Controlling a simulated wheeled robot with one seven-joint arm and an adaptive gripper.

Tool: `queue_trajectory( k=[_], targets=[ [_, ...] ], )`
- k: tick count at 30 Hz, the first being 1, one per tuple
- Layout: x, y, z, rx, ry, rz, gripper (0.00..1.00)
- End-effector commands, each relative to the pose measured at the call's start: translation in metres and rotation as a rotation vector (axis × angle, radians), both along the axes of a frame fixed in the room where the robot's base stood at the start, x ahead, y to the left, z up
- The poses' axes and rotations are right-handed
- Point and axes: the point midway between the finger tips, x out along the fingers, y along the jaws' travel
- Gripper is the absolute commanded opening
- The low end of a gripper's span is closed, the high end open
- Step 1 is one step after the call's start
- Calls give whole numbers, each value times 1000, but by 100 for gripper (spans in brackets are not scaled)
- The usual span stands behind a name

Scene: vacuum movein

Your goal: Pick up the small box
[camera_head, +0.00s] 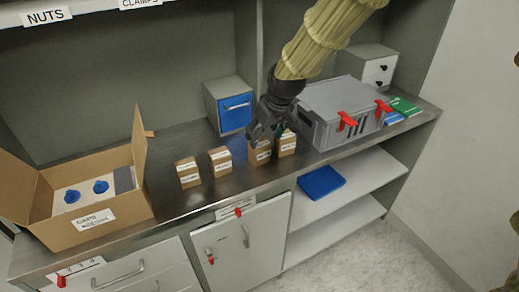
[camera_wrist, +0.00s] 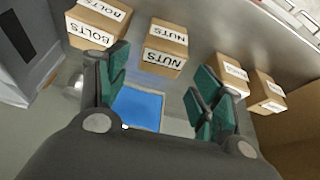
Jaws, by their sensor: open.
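Several small brown cardboard boxes stand in a row on the metal counter. In the head view, these are the far-left box (camera_head: 188,173), a second box (camera_head: 220,161), a third box (camera_head: 260,153) partly behind my gripper, and the rightmost box (camera_head: 286,144). The wrist view shows a box labelled NUTS (camera_wrist: 165,47), one labelled BOLTS (camera_wrist: 98,23), and two more boxes (camera_wrist: 230,72) (camera_wrist: 268,93) at the right. My gripper (camera_head: 266,130) is open and empty, its green-padded fingers (camera_wrist: 160,88) spread. The NUTS box lies beyond the gap between them, apparently not held.
A large open carton (camera_head: 100,218) stands at the left. A blue-fronted cabinet (camera_head: 236,112) is behind the row, and a grey case (camera_head: 335,105) with red latches is to the right. Shelving overhangs the back. The counter's front strip is mostly clear.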

Motion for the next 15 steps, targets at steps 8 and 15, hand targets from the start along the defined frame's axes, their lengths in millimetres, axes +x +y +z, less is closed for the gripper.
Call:
queue_trajectory(
  k=[8, 15],
  targets=[
    [11, 7, -32, -1, 2, 0, 66],
    [14, 9, -42, -1, 1, 0, 66]
  ],
)
